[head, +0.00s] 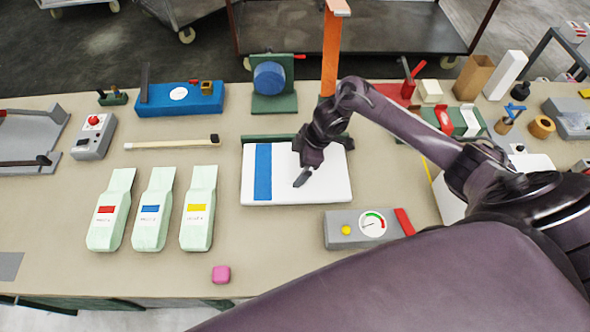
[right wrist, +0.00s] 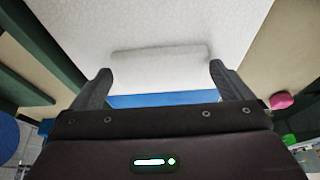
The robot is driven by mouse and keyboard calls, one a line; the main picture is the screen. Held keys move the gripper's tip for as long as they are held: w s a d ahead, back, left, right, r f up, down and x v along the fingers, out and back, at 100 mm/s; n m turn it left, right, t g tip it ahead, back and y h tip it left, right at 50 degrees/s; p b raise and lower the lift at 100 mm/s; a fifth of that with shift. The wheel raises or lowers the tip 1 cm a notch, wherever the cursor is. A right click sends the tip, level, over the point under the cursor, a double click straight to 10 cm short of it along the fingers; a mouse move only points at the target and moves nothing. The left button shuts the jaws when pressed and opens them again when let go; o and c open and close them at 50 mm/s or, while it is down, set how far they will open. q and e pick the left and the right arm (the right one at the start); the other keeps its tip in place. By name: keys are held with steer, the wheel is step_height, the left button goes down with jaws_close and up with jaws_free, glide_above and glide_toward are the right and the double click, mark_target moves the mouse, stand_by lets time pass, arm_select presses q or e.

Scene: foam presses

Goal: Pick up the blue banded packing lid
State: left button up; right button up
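The blue banded packing lid (head: 330,185) is a white flat slab with a blue stripe near its left side, lying on the bench in the middle of the head view. The lid also fills the top of the right wrist view (right wrist: 70,25), with a raised white ridge (right wrist: 160,55) on it and the blue band showing below. My right gripper (head: 305,172) is over the lid's middle. In the right wrist view its fingers (right wrist: 158,78) are wide apart at either end of the ridge; contact cannot be told. My left gripper is not in view.
A green press with a blue disc (head: 270,78) and an orange post (head: 331,55) stand behind.

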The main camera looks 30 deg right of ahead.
steer(key=c, duration=0.6)
steer(key=shift+r, duration=0.1)
